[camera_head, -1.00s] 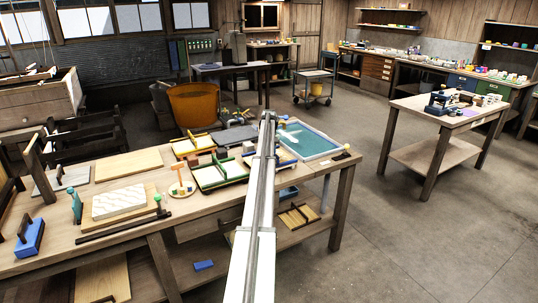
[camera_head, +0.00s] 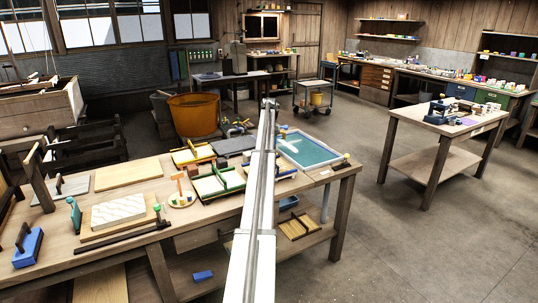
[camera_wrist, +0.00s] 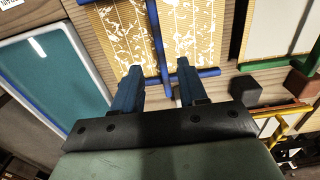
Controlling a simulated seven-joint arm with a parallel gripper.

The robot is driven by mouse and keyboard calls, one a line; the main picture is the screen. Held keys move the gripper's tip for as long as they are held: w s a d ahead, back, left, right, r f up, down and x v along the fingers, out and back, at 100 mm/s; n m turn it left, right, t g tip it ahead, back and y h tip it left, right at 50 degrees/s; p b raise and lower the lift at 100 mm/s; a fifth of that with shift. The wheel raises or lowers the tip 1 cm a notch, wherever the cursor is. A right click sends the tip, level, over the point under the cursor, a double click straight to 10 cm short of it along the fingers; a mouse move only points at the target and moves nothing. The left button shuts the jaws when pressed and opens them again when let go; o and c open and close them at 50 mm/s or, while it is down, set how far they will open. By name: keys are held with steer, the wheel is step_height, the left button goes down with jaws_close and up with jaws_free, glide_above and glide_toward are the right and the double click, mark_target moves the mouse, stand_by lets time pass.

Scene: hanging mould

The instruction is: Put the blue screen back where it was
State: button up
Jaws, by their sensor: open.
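The blue screen (camera_wrist: 115,22) shows in the wrist view as a gold ribbed mesh with white flecks, blue edging and a long blue bar meeting a crosspiece. In the head view a small part of the blue screen (camera_head: 286,168) shows on the bench, beside my arm, which covers the rest. My gripper (camera_wrist: 158,72) is open, its two blue fingers over the near end of the screen. The blue bar lies between the fingertips in the wrist view. I cannot tell whether they touch it.
A white-rimmed teal tray (camera_head: 307,150) lies right of the blue screen. Green (camera_head: 214,182) and yellow (camera_head: 191,155) framed screens lie left of it. A dark block (camera_wrist: 246,91) and a brown block (camera_wrist: 301,86) sit close right of my fingers in the wrist view.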

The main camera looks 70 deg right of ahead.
steer(key=shift+r, duration=1.05)
steer(key=shift+w, duration=0.1)
stand_by(0.8)
